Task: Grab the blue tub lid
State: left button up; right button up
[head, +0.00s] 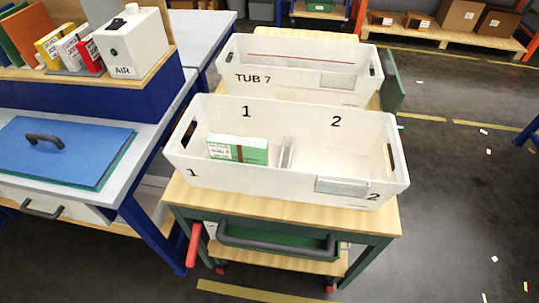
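The blue tub lid (68,153) is a flat blue sheet lying on the grey bench at the left of the head view. A dark arched handle (45,140) stands up from its top, left of the lid's middle. A green edge shows beneath its right and front sides; I cannot tell if that is a separate sheet. The front white tub (250,180) stands open on a wooden-topped cart, to the right of the lid. Neither of my grippers is in view.
A green-and-white box (238,149) sits in the front tub's left compartment, beside a divider. A white AIR box (132,42) and several books stand on a raised shelf behind the lid. A red handle (193,245) sticks out at the cart's front left.

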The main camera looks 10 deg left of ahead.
aim_at(77, 153)
jog(key=l+u, duration=0.1)
jog(key=u, duration=1.75)
jog(key=i+j+z, duration=0.15)
jog(key=z, duration=0.3)
jog(key=j+z, duration=0.2)
jog(key=z, duration=0.3)
jog(key=i+j+z, duration=0.1)
jog(key=j+z, duration=0.2)
jog(key=z, duration=0.15)
